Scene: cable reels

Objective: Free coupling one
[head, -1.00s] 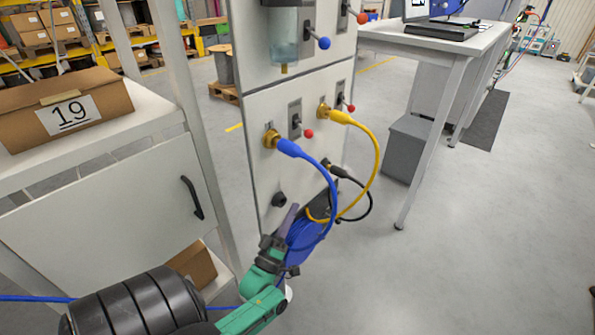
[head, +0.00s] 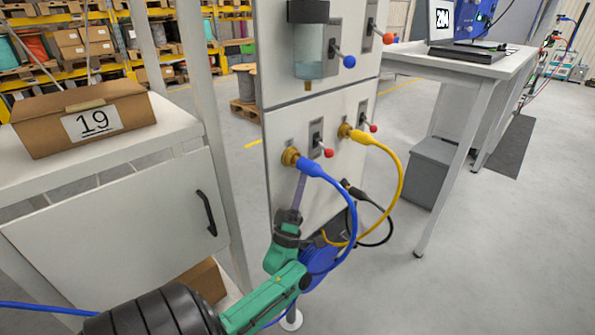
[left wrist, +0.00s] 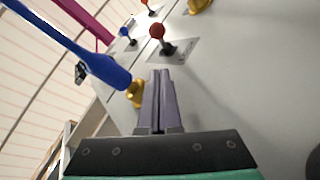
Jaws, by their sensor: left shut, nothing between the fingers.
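The left coupling on the white panel (head: 283,205) is a brass socket (head: 289,157) with a blue hose plug (head: 314,168) in it. I cannot read a number on it. My left gripper (head: 301,178) is shut and empty, its fingers pointing up just below this plug. In the left wrist view the shut fingers (left wrist: 158,74) lie beside the brass socket (left wrist: 136,92) and blue plug (left wrist: 108,71); I cannot tell whether they touch. A second brass socket (head: 345,131) to the right holds a yellow hose plug (head: 364,138). My right gripper is not in view.
Levers with red knobs (head: 328,153) stand beside the sockets. A black cable plug (head: 352,189) and a blue reel (head: 320,260) are lower down. A shelf with box 19 (head: 85,122) is left, a table (head: 470,65) right.

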